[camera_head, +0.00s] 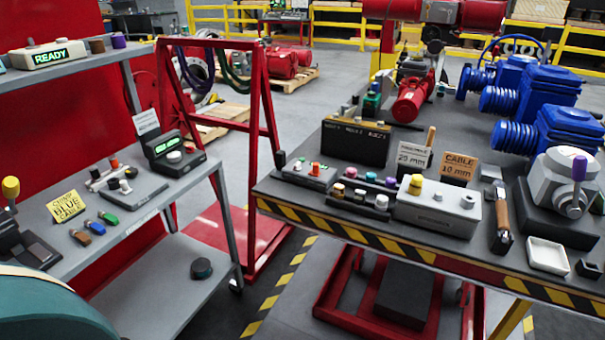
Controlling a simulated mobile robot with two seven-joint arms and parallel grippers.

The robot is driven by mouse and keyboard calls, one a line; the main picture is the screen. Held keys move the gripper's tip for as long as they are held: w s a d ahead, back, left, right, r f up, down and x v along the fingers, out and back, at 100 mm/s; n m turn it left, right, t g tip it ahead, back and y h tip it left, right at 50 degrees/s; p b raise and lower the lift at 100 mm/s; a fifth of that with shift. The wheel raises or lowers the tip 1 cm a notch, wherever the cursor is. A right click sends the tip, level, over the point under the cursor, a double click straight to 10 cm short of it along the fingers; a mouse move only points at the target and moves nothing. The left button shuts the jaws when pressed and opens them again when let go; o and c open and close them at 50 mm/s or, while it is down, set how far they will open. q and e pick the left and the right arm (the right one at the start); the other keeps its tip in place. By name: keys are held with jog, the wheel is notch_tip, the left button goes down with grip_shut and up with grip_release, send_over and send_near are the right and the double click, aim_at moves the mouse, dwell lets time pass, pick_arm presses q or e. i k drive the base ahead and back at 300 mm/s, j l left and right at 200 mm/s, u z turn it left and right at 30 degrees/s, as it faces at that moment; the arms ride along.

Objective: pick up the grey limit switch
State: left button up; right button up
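No part is clearly marked as the limit switch. A grey rounded housing (552,180) with a purple-tipped lever stands on a black base at the right end of the near table; it may be the grey limit switch, but I cannot tell for sure. A light grey box (437,208) with a yellow knob sits at the table's front middle and is another grey device. Neither of my grippers is in view.
The workbench (340,205) has a striped front edge and holds blue actuators (560,130), a white tray (547,255), a black box (356,140) and small knobs. A grey shelf cart (150,205) stands left, beside a red frame (262,150). Floor shows between them.

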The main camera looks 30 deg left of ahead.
aim_at(326, 180)
jog(key=i+j, duration=0.25)
jog(key=j, duration=0.15)
jog(key=i+j, duration=0.2)
jog(key=j, duration=0.2)
jog(key=i+j, duration=0.45)
jog(key=j, duration=0.3)
jog(key=i+j, duration=0.25)
jog(key=j, duration=0.15)
